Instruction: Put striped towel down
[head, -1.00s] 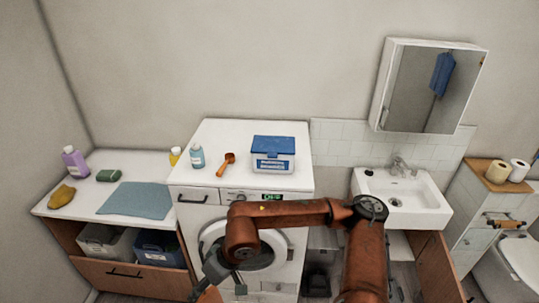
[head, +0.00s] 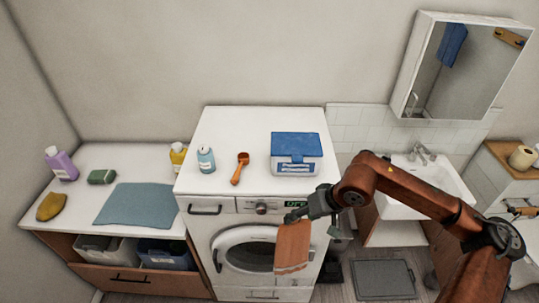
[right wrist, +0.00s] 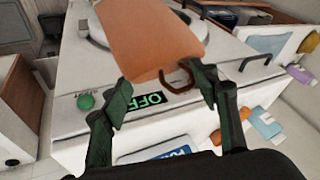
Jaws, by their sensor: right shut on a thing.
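The striped towel (head: 292,246) is orange with paler stripes near its lower edge. It hangs from my right gripper (head: 297,214), in front of the washing machine and partly over its round door. In the right wrist view the orange towel (right wrist: 150,38) hangs just beyond the fingers, with a brown loop at its near edge. My right gripper (right wrist: 162,88) is shut on the towel. The fingers look apart in that view, and the exact grip is hard to see. My left gripper is not in view.
A blue-grey mat (head: 137,204) lies on the left counter (head: 125,158). A sink (head: 425,183) is at right, and a grey mat (head: 383,280) is on the floor.

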